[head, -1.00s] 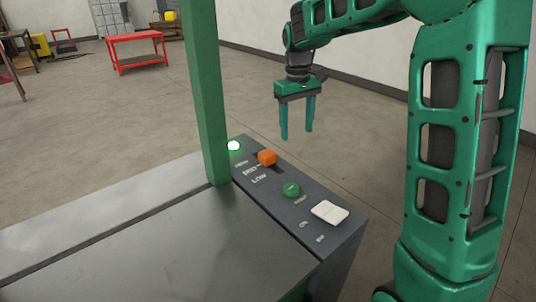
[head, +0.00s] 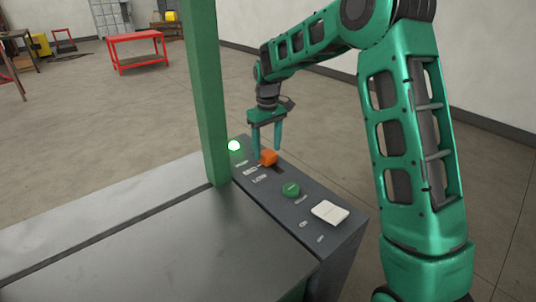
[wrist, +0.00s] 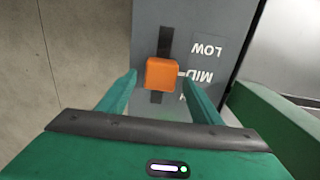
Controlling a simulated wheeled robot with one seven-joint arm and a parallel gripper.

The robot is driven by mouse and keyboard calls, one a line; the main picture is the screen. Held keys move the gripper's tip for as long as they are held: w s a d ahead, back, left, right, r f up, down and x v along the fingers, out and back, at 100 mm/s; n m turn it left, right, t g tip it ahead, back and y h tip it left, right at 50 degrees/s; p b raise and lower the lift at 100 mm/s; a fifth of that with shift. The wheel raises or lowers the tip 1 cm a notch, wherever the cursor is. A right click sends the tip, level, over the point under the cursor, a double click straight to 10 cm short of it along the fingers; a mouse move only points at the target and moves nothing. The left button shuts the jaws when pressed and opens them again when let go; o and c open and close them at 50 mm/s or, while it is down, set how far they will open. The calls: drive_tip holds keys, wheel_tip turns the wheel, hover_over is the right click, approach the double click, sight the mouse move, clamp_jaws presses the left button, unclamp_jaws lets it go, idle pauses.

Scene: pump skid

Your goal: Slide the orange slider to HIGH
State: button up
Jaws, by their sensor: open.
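The orange slider (head: 268,158) sits in a dark slot on the grey control panel (head: 284,219). In the wrist view the slider (wrist: 161,74) stands level with the MID label (wrist: 201,76). The LOW label (wrist: 207,49) is toward the top of that view. The HIGH label is mostly hidden behind a finger. My gripper (head: 267,151) is open, pointing down at the slider. In the wrist view my gripper's fingertips (wrist: 160,75) lie to either side of the slider, with gaps. I cannot tell whether they reach down around it or hover just above.
A lit round lamp (head: 234,146) is beyond the slot. A green button (head: 291,189) and a white rocker switch (head: 330,212) are nearer on the panel. A green post (head: 206,100) rises close to the slider's left. A red table (head: 138,48) stands far back.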

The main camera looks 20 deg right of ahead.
drive_tip(key=shift+f, duration=1.4)
